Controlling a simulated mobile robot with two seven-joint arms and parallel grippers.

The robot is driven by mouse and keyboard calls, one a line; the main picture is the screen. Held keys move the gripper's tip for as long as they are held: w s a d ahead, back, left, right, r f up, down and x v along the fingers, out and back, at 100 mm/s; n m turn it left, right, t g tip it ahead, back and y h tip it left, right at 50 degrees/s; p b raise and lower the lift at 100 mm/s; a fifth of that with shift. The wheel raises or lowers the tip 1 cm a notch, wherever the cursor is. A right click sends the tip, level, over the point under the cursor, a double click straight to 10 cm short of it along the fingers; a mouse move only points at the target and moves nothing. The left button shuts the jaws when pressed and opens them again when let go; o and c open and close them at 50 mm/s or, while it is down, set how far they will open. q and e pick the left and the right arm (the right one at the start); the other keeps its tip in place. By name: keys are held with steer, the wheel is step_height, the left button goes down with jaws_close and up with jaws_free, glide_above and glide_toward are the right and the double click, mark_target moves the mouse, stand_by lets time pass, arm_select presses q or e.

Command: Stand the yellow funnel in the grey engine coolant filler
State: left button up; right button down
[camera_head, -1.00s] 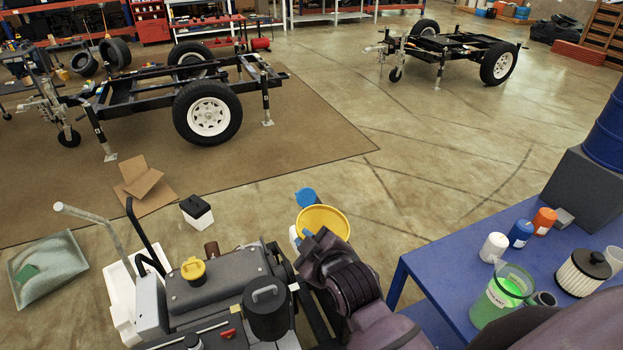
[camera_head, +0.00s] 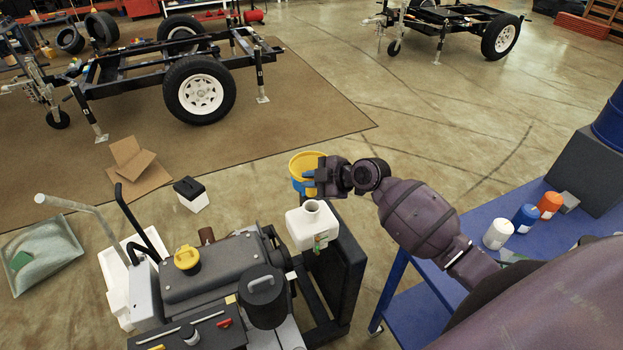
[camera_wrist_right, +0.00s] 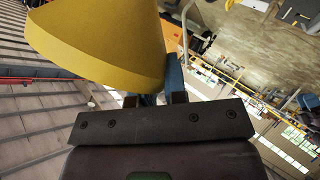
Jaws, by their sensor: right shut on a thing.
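The yellow funnel (camera_head: 298,163) is held wide mouth up, beyond the white tank in the head view. It fills the upper left of the right wrist view (camera_wrist_right: 95,50). My right gripper (camera_head: 314,179) is shut on it at its right side. The white tank (camera_head: 313,229) stands on the right end of the grey engine (camera_head: 215,277), with an open round neck (camera_head: 312,206) on top. The funnel is apart from this neck, farther back and higher in the picture. The funnel's spout is not clearly visible. My left gripper is out of view.
A yellow cap (camera_head: 187,258) and a black canister (camera_head: 263,290) rise from the engine. A blue table (camera_head: 480,225) with white, blue and orange bottles stands at right, partly behind my right arm.

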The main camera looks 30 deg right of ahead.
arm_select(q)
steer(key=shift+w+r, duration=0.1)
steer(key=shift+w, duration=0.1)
arm_select(e)
steer(key=shift+w+d, duration=0.1)
steer(key=shift+f, duration=0.15)
arm_select(q)
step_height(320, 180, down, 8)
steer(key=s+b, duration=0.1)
steer(key=b, duration=0.5)
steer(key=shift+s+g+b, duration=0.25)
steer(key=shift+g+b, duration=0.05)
arm_select(e)
step_height(320, 180, down, 9)
steer(key=shift+r, duration=0.2)
stand_by(0.4)
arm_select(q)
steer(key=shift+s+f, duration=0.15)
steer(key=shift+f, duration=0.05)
arm_select(e)
steer(key=c, duration=1.1)
jaws_free()
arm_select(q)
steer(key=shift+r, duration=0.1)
